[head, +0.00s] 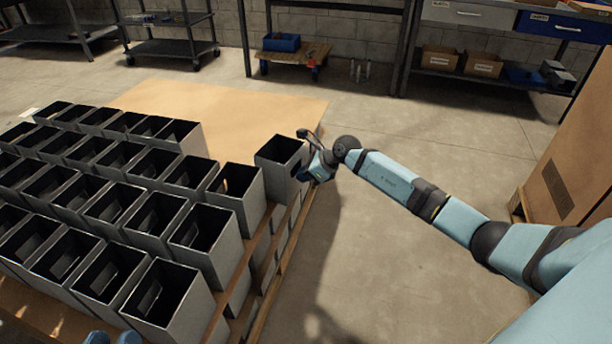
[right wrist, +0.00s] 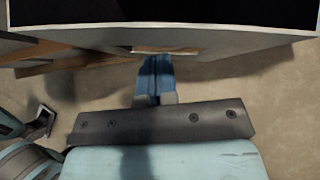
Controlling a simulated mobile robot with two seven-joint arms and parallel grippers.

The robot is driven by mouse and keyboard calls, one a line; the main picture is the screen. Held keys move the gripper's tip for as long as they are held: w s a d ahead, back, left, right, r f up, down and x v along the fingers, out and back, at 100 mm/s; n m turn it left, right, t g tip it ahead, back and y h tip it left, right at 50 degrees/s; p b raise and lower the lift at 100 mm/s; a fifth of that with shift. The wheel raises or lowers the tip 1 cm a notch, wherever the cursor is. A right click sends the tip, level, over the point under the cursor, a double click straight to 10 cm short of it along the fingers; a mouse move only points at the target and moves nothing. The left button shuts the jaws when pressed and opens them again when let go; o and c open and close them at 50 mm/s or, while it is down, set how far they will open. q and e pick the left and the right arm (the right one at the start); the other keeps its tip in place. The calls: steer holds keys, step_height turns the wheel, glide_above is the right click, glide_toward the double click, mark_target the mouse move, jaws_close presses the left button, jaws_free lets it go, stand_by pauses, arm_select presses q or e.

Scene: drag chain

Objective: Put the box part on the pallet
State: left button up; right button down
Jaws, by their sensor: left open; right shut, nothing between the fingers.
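The box part (head: 277,172) is a grey, open-topped metal box at the right end of the row nearest the bare board. It stands at the right edge of the pallet (head: 262,290). My right gripper (head: 305,172) is at the box's right side. In the right wrist view, its blue fingers (right wrist: 154,66) are together, with tips at the lower edge of a slot in the box wall (right wrist: 230,47). Whether they touch it or reach inside is hard to tell. Part of my left gripper (head: 112,338) shows at the bottom left edge, mostly cut off.
Several rows of similar grey boxes (head: 150,225) fill the pallet to the left. A bare brown board surface (head: 225,105) lies behind them. The concrete floor (head: 400,280) to the right is clear. Shelves and a cardboard-coloured crate (head: 575,165) stand farther off.

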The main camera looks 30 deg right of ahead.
mark_target(262, 167)
steer(key=w+a, duration=0.8)
steer(key=w, duration=0.1)
steer(key=shift+w+a+b, duration=0.15)
steer(key=shift+a+b, duration=0.1)
steer(key=shift+b, duration=0.15)
steer(key=shift+w+a, duration=0.2)
steer(key=shift+w, duration=0.05)
arm_select(q)
steer(key=shift+w+a+r+m+t, duration=0.15)
steer(key=shift+w+r+m+t, duration=0.1)
steer(key=shift+r+m+t, duration=0.05)
arm_select(e)
steer(key=shift+f, duration=0.1)
